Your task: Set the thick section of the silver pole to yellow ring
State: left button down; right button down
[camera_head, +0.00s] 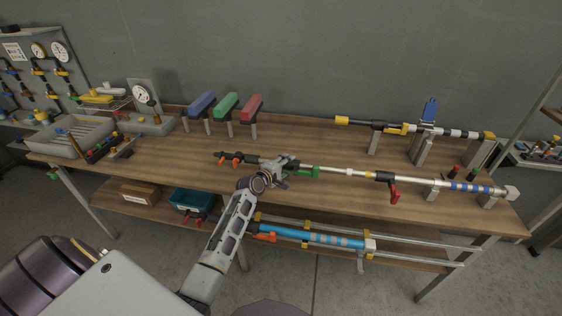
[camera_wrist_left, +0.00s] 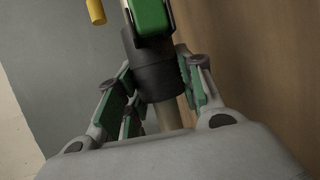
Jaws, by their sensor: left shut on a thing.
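The silver pole (camera_head: 345,171) lies lengthwise over the table front, with black and orange parts at its left end. A green lever clamp (camera_head: 308,172) and a red lever clamp (camera_head: 393,190) sit on it. Blue bands (camera_head: 470,187) mark its thicker right part. A small pale ring (camera_head: 349,172) shows mid-pole; I cannot tell whether it is yellow. My left gripper (camera_head: 287,166) is at the pole just left of the green lever. In the left wrist view its fingers (camera_wrist_left: 162,100) are shut on a black collar (camera_wrist_left: 155,72) below the green lever (camera_wrist_left: 150,17). My right gripper is not in view.
Another pole (camera_head: 455,133) with yellow ends rests on grey stands behind. Blue, green and red blocks (camera_head: 252,105) stand on posts at the back. Grey trays (camera_head: 85,133) and a gauge (camera_head: 141,94) are at left. A blue pole (camera_head: 310,236) lies on the lower shelf.

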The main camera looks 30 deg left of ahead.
pick_arm(q)
jog(key=shift+w+d+f+p, duration=0.1)
jog(key=shift+w+d+p, duration=0.1)
jog(key=shift+d, duration=0.3)
jog(key=shift+w+d+p, duration=0.1)
jog(key=shift+d+p, duration=0.05)
jog(key=shift+d, duration=0.35)
jog(key=c, duration=0.9)
grip_release()
jog(key=shift+v, duration=6.05)
